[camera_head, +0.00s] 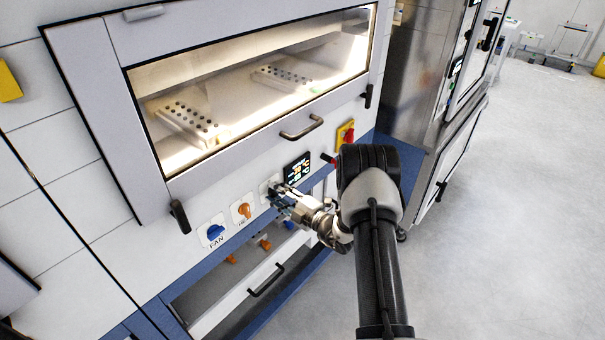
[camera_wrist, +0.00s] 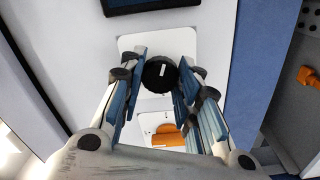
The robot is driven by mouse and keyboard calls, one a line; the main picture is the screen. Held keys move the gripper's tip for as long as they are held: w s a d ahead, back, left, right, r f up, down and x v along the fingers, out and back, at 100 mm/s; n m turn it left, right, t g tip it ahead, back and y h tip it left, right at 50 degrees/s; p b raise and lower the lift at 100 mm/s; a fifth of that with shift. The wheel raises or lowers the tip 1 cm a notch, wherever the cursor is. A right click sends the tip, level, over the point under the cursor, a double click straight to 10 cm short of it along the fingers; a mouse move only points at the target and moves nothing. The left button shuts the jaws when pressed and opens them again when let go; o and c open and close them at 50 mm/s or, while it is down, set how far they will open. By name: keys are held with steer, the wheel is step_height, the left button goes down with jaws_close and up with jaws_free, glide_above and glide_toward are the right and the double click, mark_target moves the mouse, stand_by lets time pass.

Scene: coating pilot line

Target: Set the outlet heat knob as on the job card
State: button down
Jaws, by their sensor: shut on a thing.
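My gripper (camera_head: 281,198) reaches the control panel of the lit cabinet and is shut on a black round knob (camera_wrist: 158,78). In the wrist view, blue-padded fingers stand on both sides of this knob. A short white mark shows on its face, on a pale square plate (camera_wrist: 183,42). The knob's label is not readable, so I cannot confirm it is the outlet heat knob. An orange knob (camera_head: 243,210) sits beside it; it also shows in the wrist view (camera_wrist: 168,138). A blue knob (camera_head: 213,232) labelled FAN is farther left. I cannot make out a job card.
A dark display (camera_head: 297,168) lies just right of the held knob, with a red switch on yellow (camera_head: 346,133) beyond. The window handle (camera_head: 302,128) juts out above. Below are small orange and blue valves (camera_head: 264,243) and a drawer handle (camera_head: 266,281).

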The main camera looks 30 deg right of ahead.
steer(key=m+p, duration=0.1)
steer(key=m, duration=0.3)
steer(key=shift+m+p, duration=0.3)
steer(key=m+p, duration=0.1)
steer(key=m, duration=0.4)
steer(key=c, duration=1.1)
jaws_free()
steer(key=p+v, duration=0.1)
steer(key=v, duration=0.5)
steer(key=shift+c, duration=0.4)
